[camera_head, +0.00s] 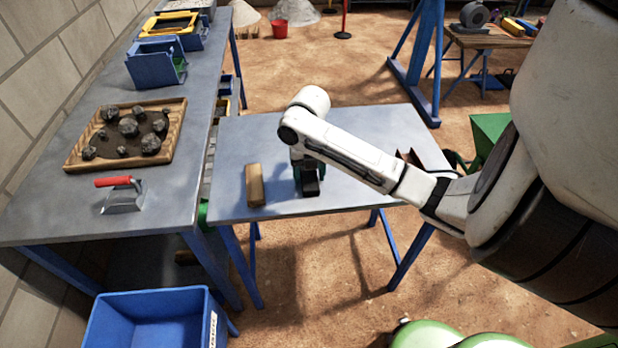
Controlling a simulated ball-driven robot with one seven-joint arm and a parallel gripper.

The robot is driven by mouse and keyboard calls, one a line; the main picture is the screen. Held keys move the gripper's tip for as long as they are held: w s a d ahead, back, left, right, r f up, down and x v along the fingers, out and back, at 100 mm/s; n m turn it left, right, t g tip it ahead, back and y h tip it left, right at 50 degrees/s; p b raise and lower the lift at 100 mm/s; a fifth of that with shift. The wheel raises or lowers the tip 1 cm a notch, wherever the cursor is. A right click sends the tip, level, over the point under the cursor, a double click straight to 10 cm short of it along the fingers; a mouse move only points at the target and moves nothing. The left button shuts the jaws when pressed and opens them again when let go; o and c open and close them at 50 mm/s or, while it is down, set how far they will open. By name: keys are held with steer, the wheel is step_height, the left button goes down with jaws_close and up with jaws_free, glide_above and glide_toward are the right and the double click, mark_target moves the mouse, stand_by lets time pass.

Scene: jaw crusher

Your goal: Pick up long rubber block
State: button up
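A long tan block (255,185) lies on the small grey table near its left edge, its long side running front to back. It is the only long block I see clearly; I cannot tell its material. My gripper (309,188) points down over the same table, a short way right of the block and apart from it. My forearm and wrist partly cover it, and its dark fingers are too small to tell open from shut. A dark reddish-brown piece (412,158) on the table's right side is partly hidden behind my arm.
A longer grey bench (60,190) on the left holds a wooden tray (172,140) of rocks, a red-handled trowel (122,194) and blue bins (155,66). A blue crate (150,305) stands at front left. The small table's back middle is clear.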

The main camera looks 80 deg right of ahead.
steer(key=c, duration=0.9)
steer(key=shift+r, duration=0.1)
